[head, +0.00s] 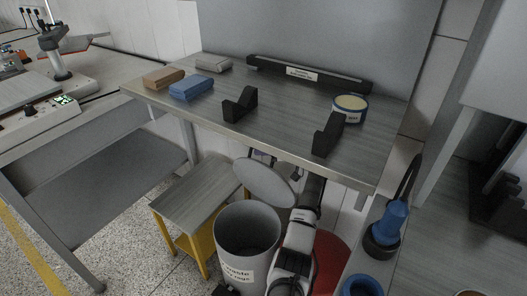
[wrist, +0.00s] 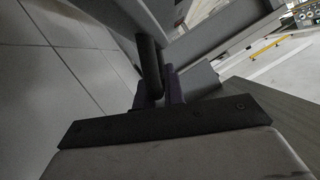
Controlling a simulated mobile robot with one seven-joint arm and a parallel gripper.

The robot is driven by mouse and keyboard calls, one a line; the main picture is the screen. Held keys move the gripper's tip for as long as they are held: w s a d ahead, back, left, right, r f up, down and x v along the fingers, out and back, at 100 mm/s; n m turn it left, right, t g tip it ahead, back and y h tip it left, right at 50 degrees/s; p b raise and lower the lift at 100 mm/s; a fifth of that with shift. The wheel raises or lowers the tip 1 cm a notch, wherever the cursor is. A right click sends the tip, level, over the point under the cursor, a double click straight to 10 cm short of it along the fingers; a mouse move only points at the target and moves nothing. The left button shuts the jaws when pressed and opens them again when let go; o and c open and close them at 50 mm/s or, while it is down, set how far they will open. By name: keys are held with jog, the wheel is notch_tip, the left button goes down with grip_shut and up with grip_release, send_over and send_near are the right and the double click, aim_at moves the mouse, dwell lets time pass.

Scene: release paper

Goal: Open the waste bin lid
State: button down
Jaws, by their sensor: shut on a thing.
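The grey waste bin (head: 232,262) stands below the workbench front, with a label on its side and its mouth uncovered. Its round grey lid (head: 265,184) is raised and tilted above the back of the rim. My gripper (head: 262,157) is behind the upper edge of the lid, under the bench edge, partly hidden by the lid. In the wrist view my gripper (wrist: 165,88) is shut on a dark bar (wrist: 149,62), which looks like the lid's handle. The exact contact is dim and partly hidden.
The workbench (head: 285,135) overhangs closely above my gripper, with blocks, black holders and a round tin on it. A yellow-legged step stool (head: 200,190) stands left of the bin. A blue item (head: 390,222) stands at right, and a red disc (head: 330,255) lies behind my arm.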

jog(key=shift+a, duration=0.15)
jog(key=c, duration=1.5)
grip_release()
jog(key=b+v, duration=0.1)
jog(key=v, duration=0.6)
jog(key=shift+s+d, duration=0.15)
jog(key=shift+d, duration=0.15)
jog(key=shift+a, duration=0.1)
